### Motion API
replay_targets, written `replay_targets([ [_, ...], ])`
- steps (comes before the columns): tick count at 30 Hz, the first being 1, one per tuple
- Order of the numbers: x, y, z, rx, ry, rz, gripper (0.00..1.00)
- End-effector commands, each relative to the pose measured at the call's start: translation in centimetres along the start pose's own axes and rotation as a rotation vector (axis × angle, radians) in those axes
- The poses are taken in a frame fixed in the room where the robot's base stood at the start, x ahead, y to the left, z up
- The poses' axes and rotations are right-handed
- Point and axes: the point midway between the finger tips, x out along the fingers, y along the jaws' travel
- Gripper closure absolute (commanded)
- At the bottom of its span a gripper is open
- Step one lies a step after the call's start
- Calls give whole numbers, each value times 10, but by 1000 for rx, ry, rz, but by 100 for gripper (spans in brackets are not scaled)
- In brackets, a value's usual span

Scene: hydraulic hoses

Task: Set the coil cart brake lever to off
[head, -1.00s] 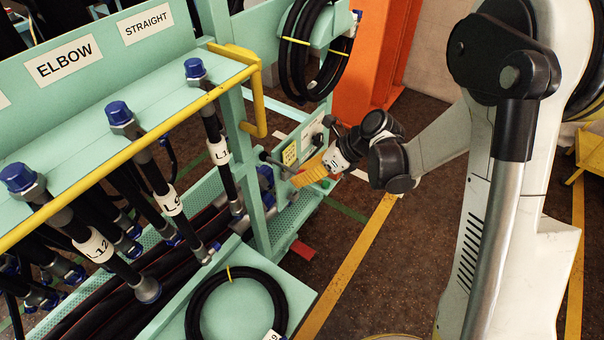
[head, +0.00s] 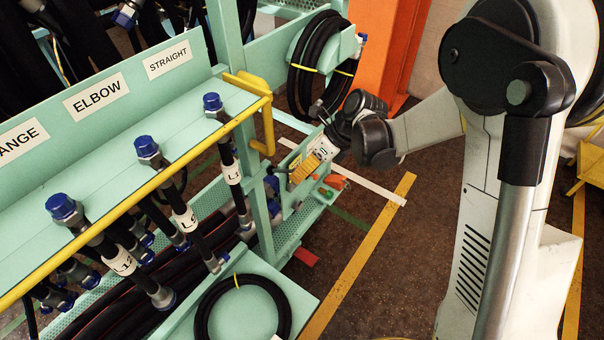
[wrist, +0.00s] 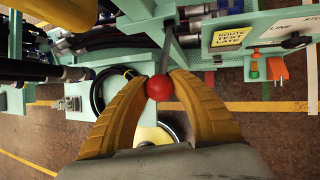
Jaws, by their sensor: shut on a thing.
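In the wrist view, a lever with a red ball knob (wrist: 159,88) and a grey rod (wrist: 166,52) reaches down from the teal coil cart. My gripper (wrist: 160,90) has its yellow fingers closed around the knob, one on each side. In the head view, my gripper (head: 302,170) is at the cart's end panel (head: 292,205), below the hanging hose coil. The fingers hide the knob there. No brake on or off marking can be read in either view.
A yellow sign (wrist: 231,38) and orange and green fittings (wrist: 280,68) are beside the lever. A yellow rail (head: 130,152) runs along the hose rack. A black hose coil (head: 320,65) hangs above my gripper. Open floor with a yellow line (head: 360,250) lies to the right.

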Motion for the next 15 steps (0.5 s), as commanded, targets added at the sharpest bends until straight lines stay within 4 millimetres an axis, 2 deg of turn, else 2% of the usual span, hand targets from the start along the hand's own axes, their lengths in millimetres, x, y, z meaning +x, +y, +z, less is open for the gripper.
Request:
replay_targets([
  [11, -2, -2, 1, 2, -3, -4, 100],
  [12, -2, -2, 1, 2, -3, -4, 72],
  [15, -2, -2, 1, 2, -2, -3, 47],
])
